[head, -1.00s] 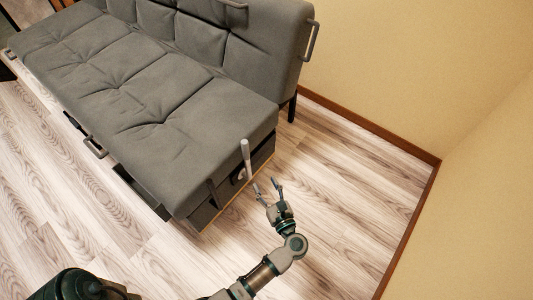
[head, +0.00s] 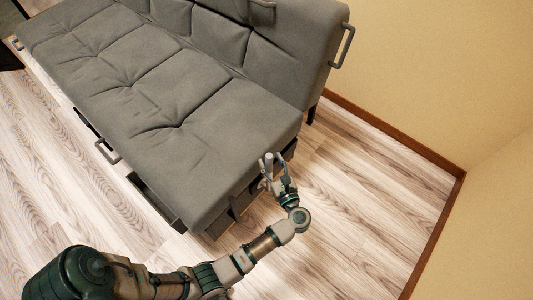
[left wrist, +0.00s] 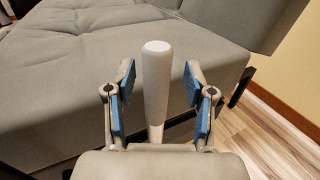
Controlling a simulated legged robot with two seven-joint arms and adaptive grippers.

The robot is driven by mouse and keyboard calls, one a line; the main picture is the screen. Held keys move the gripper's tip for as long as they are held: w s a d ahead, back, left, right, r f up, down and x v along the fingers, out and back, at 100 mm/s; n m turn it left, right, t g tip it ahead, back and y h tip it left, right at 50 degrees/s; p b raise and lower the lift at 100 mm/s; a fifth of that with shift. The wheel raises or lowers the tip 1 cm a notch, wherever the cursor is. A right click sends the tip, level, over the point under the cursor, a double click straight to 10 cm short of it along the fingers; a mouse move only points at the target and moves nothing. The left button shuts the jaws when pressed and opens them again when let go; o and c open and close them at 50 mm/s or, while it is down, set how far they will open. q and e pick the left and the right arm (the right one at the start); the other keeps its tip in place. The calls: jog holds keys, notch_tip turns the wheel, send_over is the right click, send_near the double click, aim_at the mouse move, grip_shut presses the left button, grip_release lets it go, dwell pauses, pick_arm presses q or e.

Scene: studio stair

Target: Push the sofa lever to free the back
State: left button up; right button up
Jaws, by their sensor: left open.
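The grey sofa (head: 165,95) has a tufted seat and an upright back (head: 285,45). Its lever (left wrist: 157,85), a pale upright handle, stands at the near right end of the seat. In the left wrist view the lever rises between the two blue-padded fingers of my left gripper (left wrist: 160,95), with gaps on both sides. My left gripper (head: 275,170) is open around the lever, not clamped on it. In the head view the fingers partly hide the lever (head: 268,160). The lever's base is hidden. My right gripper is not in view.
A grey handle (head: 345,45) sits on the sofa back's side, and another handle (head: 107,152) is on the seat's front. The wood floor (head: 360,190) right of the sofa is clear up to the yellow wall (head: 440,70).

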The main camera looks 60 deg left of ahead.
pick_arm(q)
jog(key=shift+a+f, duration=0.25)
jog(key=shift+a, duration=0.6)
jog(key=shift+d+r, duration=0.15)
jog(key=shift+d, duration=0.2)
grip_shut()
jog(key=s+d+f+n+y, duration=0.2)
jog(key=s+n, duration=0.3)
jog(key=s, duration=0.6)
jog(key=shift+d+f+n, duration=0.3)
jog(key=shift+f+n, duration=0.1)
jog(key=shift+f, duration=0.15)
jog(key=shift+s, duration=0.1)
grip_release()
jog(key=v, duration=1.2)
jog(key=shift+f, duration=0.3)
